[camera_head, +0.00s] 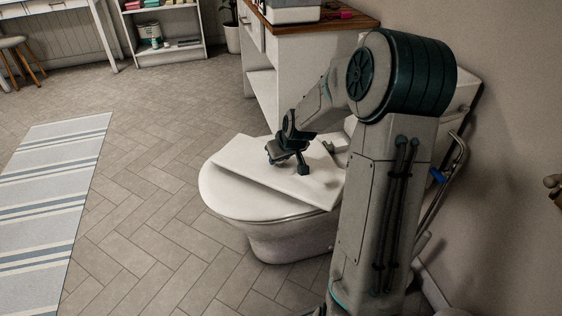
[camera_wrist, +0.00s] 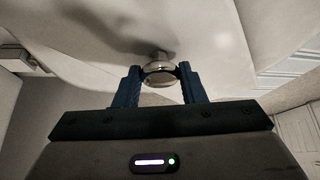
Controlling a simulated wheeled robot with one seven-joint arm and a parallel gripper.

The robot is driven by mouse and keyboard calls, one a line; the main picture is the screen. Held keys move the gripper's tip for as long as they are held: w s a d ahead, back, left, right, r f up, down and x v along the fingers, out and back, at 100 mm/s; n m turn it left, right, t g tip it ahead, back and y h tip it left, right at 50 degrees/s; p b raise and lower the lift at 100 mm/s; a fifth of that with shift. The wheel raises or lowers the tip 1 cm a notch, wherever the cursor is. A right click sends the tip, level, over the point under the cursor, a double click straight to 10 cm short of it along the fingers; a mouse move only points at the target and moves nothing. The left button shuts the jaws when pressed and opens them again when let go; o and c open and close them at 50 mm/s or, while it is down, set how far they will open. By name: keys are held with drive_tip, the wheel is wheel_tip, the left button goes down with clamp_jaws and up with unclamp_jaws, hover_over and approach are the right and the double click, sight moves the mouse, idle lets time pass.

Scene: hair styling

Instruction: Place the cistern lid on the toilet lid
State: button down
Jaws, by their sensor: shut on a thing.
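The cistern lid (camera_head: 314,181) is a flat white slab. In the head view it lies across the toilet lid (camera_head: 232,196), turned at an angle to it, and it appears to rest on it; a small gap cannot be ruled out. The toilet lid is white, rounded and closed on the bowl (camera_head: 290,240). My gripper (camera_head: 287,166) is above the slab, pointing down. In the wrist view my gripper (camera_wrist: 160,82) is shut on the shiny round knob (camera_wrist: 159,66) of the cistern lid. The back of the toilet is partly hidden by my arm.
A white cabinet with a wooden top (camera_head: 310,27) stands behind the toilet. The wall (camera_head: 510,130) is close on the right, with a metal pipe or rail (camera_head: 459,150) beside my arm. A striped rug (camera_head: 50,190) lies at left. The tiled floor between is clear.

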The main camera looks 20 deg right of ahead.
drive_tip(key=shift+f, duration=0.15)
drive_tip(key=c, duration=0.9)
unclamp_jaws()
drive_tip(key=shift+f, duration=0.1)
drive_tip(key=shift+r, duration=0.2)
drive_tip(key=a+p+v, duration=0.1)
drive_tip(key=p+v, duration=0.5)
drive_tip(key=v, duration=0.5)
drive_tip(key=s+a+r+g, duration=0.1)
drive_tip(key=s+a, duration=0.2)
drive_tip(key=s, duration=0.4)
drive_tip(key=s+a+r+g, duration=0.2)
drive_tip(key=s+a, duration=0.1)
drive_tip(key=s, duration=0.5)
drive_tip(key=s+a+r+m+g, duration=0.1)
drive_tip(key=s+a+r, duration=0.1)
drive_tip(key=s, duration=0.6)
drive_tip(key=shift+a+g+h, duration=0.4)
drive_tip(key=shift+a, duration=0.25)
